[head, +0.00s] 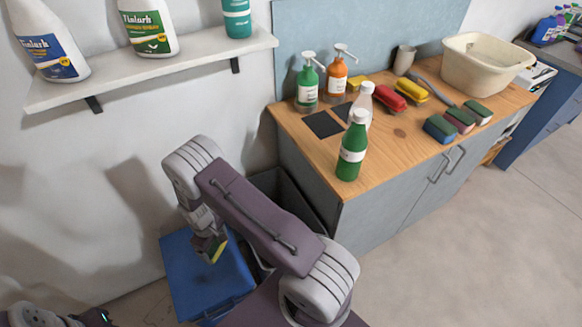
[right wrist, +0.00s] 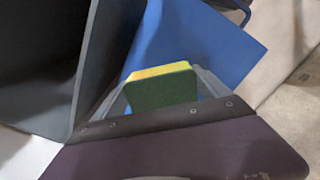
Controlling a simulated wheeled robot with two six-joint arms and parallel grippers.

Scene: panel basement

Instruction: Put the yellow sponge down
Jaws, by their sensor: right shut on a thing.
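The yellow sponge (head: 217,250) has a dark green side and is in my right gripper (head: 208,243), above a blue surface (head: 190,272). In the right wrist view the sponge (right wrist: 163,88) shows its green face and a yellow edge between the fingers. The right gripper is shut on it and points down. The blue surface (right wrist: 205,40) lies behind the sponge; I cannot tell the gap between them. Part of my left arm shows at the bottom left, with a dark end (head: 92,317) cut by the frame; its jaws cannot be made out.
A dark grey bin (head: 285,190) stands between the blue surface and the wooden counter (head: 375,170). The counter holds a green bottle (head: 352,150), pump bottles, brushes, several sponges and a cream basin (head: 480,65). A white shelf (head: 150,68) with bottles is above left.

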